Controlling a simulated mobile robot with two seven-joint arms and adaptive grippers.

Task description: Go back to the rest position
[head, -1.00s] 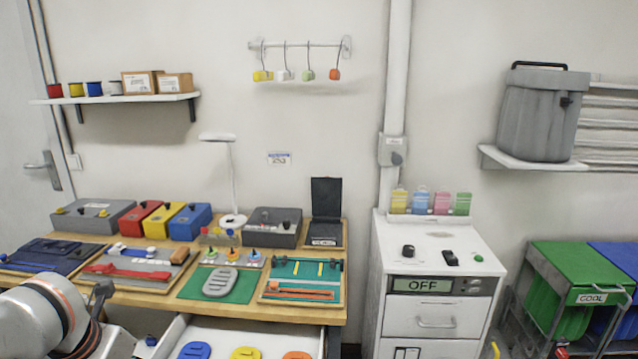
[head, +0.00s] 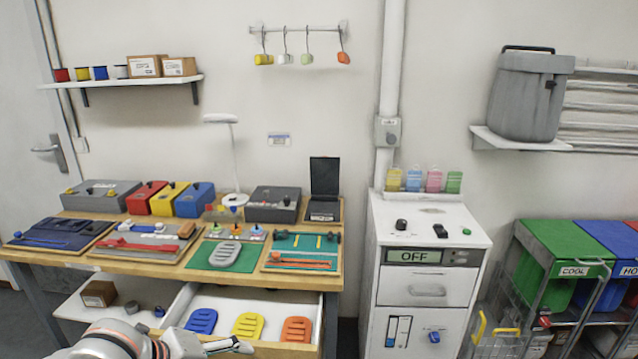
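My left arm comes in at the bottom left, and its gripper (head: 222,346) shows at the bottom edge, in front of the open drawer (head: 182,302). Only part of the gripper shows, so I cannot tell whether it is open or shut. No object is visible in it. My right gripper is out of view. The drawer holds a blue pad (head: 201,321), a yellow pad (head: 248,325) and an orange pad (head: 297,329).
The workbench (head: 215,273) carries several tool boards and boxes, with a grey ribbed pad (head: 223,255) on a green mat. A white cabinet (head: 423,283) reading OFF stands to the right. Further right are a wire cart (head: 497,335) and lidded bins (head: 562,250).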

